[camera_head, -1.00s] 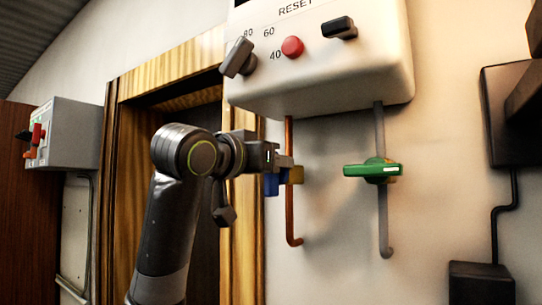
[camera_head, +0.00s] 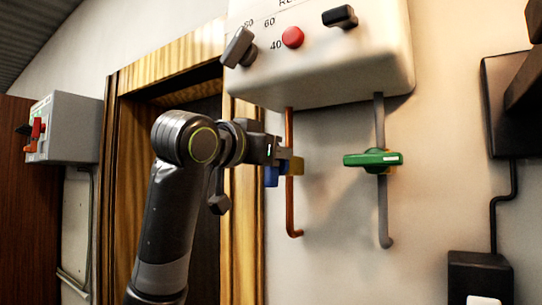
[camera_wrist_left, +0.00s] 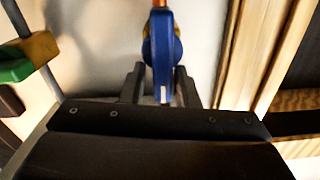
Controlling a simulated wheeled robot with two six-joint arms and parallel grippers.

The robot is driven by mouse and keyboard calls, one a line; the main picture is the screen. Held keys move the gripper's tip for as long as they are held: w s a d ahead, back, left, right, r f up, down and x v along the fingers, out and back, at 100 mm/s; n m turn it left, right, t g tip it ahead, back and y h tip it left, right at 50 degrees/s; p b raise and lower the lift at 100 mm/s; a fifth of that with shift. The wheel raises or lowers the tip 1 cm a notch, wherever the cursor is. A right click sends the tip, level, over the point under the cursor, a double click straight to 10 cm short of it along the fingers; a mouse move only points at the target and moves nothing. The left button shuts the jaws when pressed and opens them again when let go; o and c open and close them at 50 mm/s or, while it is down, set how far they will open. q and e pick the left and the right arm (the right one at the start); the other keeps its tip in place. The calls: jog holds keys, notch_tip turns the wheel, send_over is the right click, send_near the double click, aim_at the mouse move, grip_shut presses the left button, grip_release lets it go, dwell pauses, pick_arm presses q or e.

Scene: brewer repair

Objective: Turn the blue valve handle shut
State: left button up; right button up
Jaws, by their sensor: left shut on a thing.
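The blue valve handle (camera_head: 271,176) sits on the copper pipe (camera_head: 290,212) below the white brewer (camera_head: 320,60), with a yellow valve body (camera_head: 295,166) beside it. My left gripper (camera_head: 277,152) is at this valve and partly hides the handle. In the left wrist view the blue handle (camera_wrist_left: 163,48) stands between the two dark fingers of my left gripper (camera_wrist_left: 160,86), which are shut on it. The handle lies in line with the pipe's end in that view. My right gripper is in neither view.
A green valve handle (camera_head: 372,159) lies crosswise on the grey pipe (camera_head: 382,210) to the right. The brewer carries a red button (camera_head: 292,37) and dark knobs. A wooden door frame (camera_head: 113,180) stands behind my left arm. A grey box (camera_head: 75,127) hangs at the left.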

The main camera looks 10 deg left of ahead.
pick_arm(q)
jog(key=m, duration=0.1)
jog(key=f+m+b, duration=0.1)
jog(key=m, duration=0.1)
jog(key=shift+d, duration=0.35)
jog(key=shift+m, duration=0.3)
dwell(0.6)
